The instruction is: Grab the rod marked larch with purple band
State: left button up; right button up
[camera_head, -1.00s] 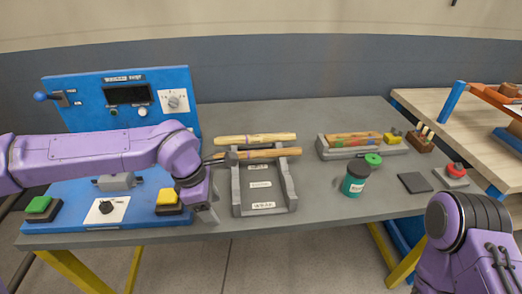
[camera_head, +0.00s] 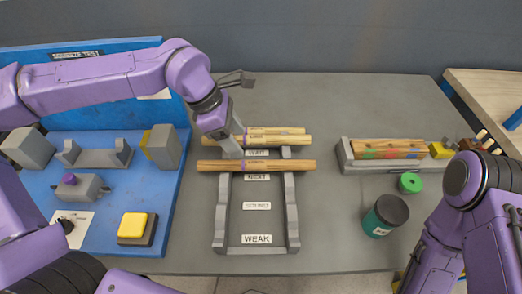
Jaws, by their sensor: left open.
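Three light wooden rods lie crosswise on a grey rack (camera_head: 292,210). The front rod (camera_head: 285,166) has a purple band left of its middle. Behind it, close together, lie a middle rod (camera_head: 290,141) and a back rod (camera_head: 285,130), also with purple marks. The writing on the rods is too small to read surely, so I cannot tell which is larch. My left gripper (camera_head: 232,145) is open, pointing down at the left part of the rear rods, and hides some of them. I cannot tell whether it touches one. My right gripper is out of view.
The rack carries labels including SOUND and WEAK. A blue test panel with a yellow button (camera_head: 132,226) is at left. At right are a grey holder (camera_head: 352,165) with colour-marked rods, a dark-lidded green jar (camera_head: 385,215) and a green ring (camera_head: 410,183). The table behind the rods is clear.

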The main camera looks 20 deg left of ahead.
aim_at(251, 162)
pick_arm(q)
jog(key=f, duration=0.1)
jog(key=d+f, duration=0.1)
jog(key=s+f, duration=0.1)
jog(key=shift+s+d+f, duration=0.1)
jog(key=shift+d, duration=0.2)
jog(key=x, duration=0.2)
jog(key=w+x, duration=0.1)
jog(key=x, duration=0.2)
jog(key=shift+a+p, duration=0.1)
jog(key=shift+p, duration=0.3)
jog(key=shift+s+f, duration=0.15)
jog(key=shift+f, duration=0.05)
grip_shut()
